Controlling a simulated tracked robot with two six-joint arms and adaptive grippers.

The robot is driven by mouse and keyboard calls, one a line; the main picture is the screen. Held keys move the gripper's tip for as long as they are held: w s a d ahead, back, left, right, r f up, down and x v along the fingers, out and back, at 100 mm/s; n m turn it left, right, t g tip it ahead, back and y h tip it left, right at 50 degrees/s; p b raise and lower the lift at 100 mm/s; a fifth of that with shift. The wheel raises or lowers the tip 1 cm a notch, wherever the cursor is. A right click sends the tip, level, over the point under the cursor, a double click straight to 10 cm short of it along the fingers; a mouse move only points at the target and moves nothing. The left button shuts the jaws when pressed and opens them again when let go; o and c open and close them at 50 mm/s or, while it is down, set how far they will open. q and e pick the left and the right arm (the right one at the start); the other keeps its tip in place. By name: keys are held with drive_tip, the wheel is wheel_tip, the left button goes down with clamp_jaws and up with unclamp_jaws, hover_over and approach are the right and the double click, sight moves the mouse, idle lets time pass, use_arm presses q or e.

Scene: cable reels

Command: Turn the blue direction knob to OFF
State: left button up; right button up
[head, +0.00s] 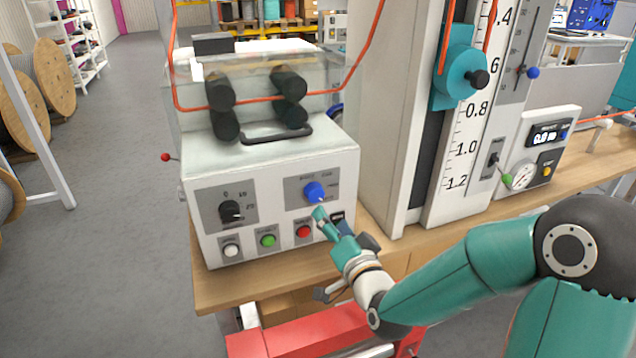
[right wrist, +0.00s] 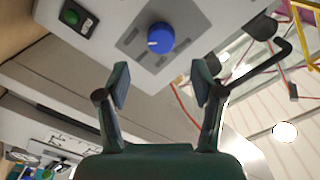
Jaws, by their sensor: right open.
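The blue direction knob (head: 314,192) sits on a grey label plate at the upper right of the white control box's front. It also shows in the right wrist view (right wrist: 160,38), with a light pointer mark on its face. Its label text is too small to read. My right gripper (head: 321,214) is in front of the box, just below the knob in the head view. In the right wrist view my gripper (right wrist: 160,85) is open and empty, with the knob beyond the gap between its fingertips, apart from both fingers. My left gripper is not in view.
The white box (head: 270,160) also carries a black knob (head: 231,212) and white, green and red buttons (head: 303,231). An orange cable (head: 250,103) runs over black rollers on top. A tall scale column (head: 465,120) stands to the right on the wooden bench (head: 225,292).

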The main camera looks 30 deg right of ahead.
sight(316, 197)
drive_tip(key=p+x, duration=0.3)
drive_tip(key=x, duration=0.4)
drive_tip(key=shift+w, duration=0.4)
drive_tip(key=shift+w+d+p, duration=0.1)
drive_tip(key=shift+w+p, duration=0.2)
drive_tip(key=shift+w, duration=0.05)
